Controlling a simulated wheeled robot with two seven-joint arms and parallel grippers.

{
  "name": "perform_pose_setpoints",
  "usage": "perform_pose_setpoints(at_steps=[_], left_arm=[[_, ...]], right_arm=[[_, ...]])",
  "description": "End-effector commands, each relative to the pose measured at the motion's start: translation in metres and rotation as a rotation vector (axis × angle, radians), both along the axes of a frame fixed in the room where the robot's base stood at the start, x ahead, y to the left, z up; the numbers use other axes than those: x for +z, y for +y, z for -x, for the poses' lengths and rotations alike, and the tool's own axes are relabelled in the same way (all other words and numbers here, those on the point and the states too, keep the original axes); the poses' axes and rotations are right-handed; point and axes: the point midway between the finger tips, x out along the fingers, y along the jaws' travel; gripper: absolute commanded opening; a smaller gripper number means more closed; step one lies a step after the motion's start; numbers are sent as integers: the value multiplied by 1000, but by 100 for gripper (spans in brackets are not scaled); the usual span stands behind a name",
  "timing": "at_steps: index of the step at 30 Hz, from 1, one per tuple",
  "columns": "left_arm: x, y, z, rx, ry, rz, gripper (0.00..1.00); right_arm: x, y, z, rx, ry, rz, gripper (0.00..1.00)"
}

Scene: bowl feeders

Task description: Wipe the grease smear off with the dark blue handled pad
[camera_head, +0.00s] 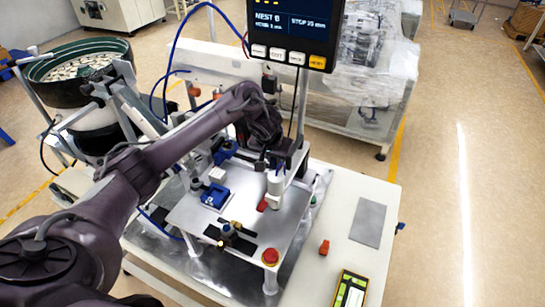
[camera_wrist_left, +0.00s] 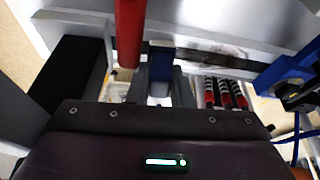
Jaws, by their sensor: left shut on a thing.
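My left gripper (camera_head: 262,158) is at the upright post of the machine on the white table, at the far end of the metal plate. In the left wrist view the left gripper (camera_wrist_left: 160,88) is shut on the dark blue handle of the pad (camera_wrist_left: 160,60). The wiping face of the pad is hidden. A dark, brownish smear (camera_wrist_left: 228,50) shows on a pale metal surface just right of the handle. I cannot tell whether the pad touches that surface. My right gripper is not in view.
A red cylinder (camera_wrist_left: 130,32) stands close left of the handle; several red-and-black parts (camera_wrist_left: 225,92) and a blue clamp (camera_wrist_left: 288,80) are to its right. The metal plate (camera_head: 235,200) carries blue fixtures (camera_head: 215,194) and a red button (camera_head: 270,257). A display (camera_head: 293,30) overhangs.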

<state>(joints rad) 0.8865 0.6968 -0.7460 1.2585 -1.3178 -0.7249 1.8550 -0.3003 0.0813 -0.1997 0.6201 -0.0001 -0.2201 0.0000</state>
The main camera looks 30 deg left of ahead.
Motion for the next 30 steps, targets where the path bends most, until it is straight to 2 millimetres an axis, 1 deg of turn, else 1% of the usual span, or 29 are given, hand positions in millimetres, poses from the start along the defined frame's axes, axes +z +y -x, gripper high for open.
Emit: perform_pose_setpoints(at_steps=[5, 14, 15, 18, 21, 30], left_arm=[[12, -1, -1, -1, -4, 1, 0], [43, 0, -1, -1, -4, 1, 0], [49, 0, -2, -3, -10, -4, 0], [57, 1, -2, -2, -9, -3, 0], [61, 0, -1, -1, -5, -1, 0], [61, 0, -1, 0, -2, 1, 0]], right_arm=[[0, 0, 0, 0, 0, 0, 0], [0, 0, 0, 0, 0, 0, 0], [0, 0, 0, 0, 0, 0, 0], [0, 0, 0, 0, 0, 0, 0], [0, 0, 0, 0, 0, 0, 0], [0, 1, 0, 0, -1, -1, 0]])
